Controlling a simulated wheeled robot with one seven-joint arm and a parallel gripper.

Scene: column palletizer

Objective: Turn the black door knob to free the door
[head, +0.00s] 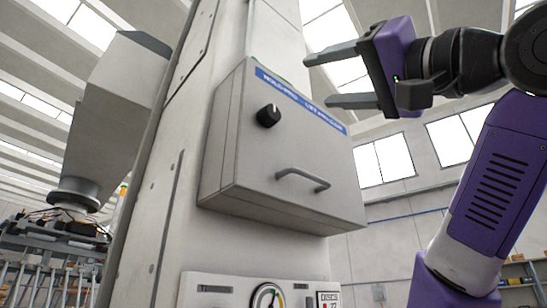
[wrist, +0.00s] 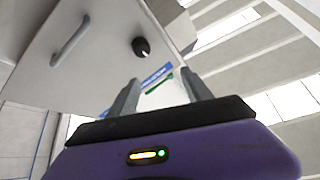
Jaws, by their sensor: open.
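The black door knob (head: 268,115) sits on the upper left of a grey cabinet door (head: 310,155), with a white mark pointing up. The door looks closed, with a grey bar handle (head: 303,180) low on it. My gripper (head: 318,80) is open and empty, to the upper right of the knob, with its fingers pointing left. In the wrist view the knob (wrist: 141,47) lies beyond the fingertips, and my gripper (wrist: 162,88) is apart from it. The bar handle (wrist: 70,41) also shows at the upper left.
The cabinet hangs on a tall grey column (head: 155,190). A blue label strip (head: 300,101) runs along the door's top. Below is a panel with a round gauge (head: 268,296). A machine head (head: 70,205) hangs at left. Open air surrounds my gripper.

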